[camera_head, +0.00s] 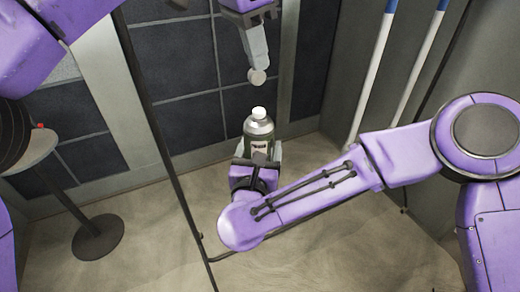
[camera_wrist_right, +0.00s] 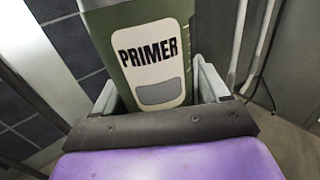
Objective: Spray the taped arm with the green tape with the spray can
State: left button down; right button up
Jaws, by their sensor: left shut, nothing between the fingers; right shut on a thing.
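The spray can (camera_head: 258,135) is grey-green with a white cap and stands roughly upright in my right gripper (camera_head: 259,154). Its label reads PRIMER in the right wrist view, where the can (camera_wrist_right: 122,22) sits between the two grey fingers (camera_wrist_right: 158,92). My right gripper is shut around the can's body. My left gripper (camera_head: 257,76) hangs from the top edge in the head view, shut and empty, a little above the white cap with a visible gap. I see no arm with green tape in either view.
A small round stand (camera_head: 30,152) with a dark object on it is at the left. A thin dark pole (camera_head: 160,140) crosses in front of the dark tiled wall (camera_head: 185,85). White and blue poles (camera_head: 372,75) lean at the right. The floor (camera_head: 330,230) in front is mostly clear.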

pick_arm(q)
send_over(260, 109)
jog(key=f, duration=0.5)
jog(key=shift+a+f, duration=0.15)
jog(key=shift+a, duration=0.2)
pick_arm(e)
jog(key=shift+w+a, duration=0.1)
pick_arm(q)
jog(key=shift+s+d+f, duration=0.1)
jog(key=shift+f, duration=0.7)
dwell(0.8)
jog(key=shift+f, duration=0.85)
jog(key=shift+r, duration=2.55)
